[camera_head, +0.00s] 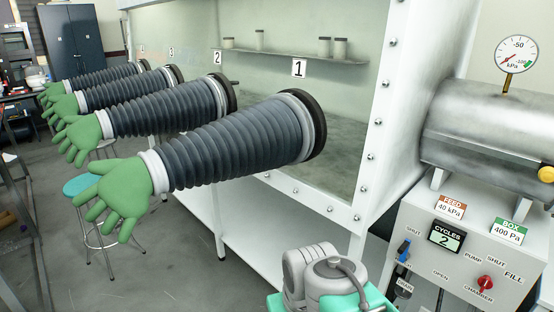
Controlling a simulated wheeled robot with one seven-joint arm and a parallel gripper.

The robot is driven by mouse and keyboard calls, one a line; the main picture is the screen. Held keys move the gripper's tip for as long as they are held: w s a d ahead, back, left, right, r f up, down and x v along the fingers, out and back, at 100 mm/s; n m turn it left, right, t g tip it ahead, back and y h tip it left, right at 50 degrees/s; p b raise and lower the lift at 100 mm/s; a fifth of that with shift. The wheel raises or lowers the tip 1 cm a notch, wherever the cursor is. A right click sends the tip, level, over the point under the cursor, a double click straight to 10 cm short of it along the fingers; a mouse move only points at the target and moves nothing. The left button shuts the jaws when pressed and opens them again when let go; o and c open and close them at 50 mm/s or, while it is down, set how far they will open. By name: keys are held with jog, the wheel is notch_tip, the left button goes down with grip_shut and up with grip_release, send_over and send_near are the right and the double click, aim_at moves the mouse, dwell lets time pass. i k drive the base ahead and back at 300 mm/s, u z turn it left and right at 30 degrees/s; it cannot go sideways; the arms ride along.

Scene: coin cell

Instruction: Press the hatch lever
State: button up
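A blue lever (404,250) sits at the left end of the white control panel (470,262), on the right side of the view. A label reading SHUT is above it, and a partly hidden label beside it ends in H. The name HATCH cannot be read in full. A yellow knob (546,174) shows at the right edge, by the grey metal cylinder (495,130); what it belongs to is cut off. My gripper is not in view.
A red knob (486,283) on the panel has PUMP, SHUT, FILL and CHAMBER labels. A display (445,237) reads CYCLES 2. A pressure gauge (517,54) stands on the cylinder. Green-gloved sleeves (240,143) stick out from the glovebox (368,130). A teal stool (82,185) stands left.

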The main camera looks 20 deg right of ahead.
aim_at(404, 254)
jog(key=z, duration=1.4)
jog(key=k, duration=0.65)
jog(key=z, duration=0.65)
jog(key=i, duration=1.1)
jog(key=u, duration=0.7)
jog(key=i, duration=0.4)
jog(key=u, duration=0.45)
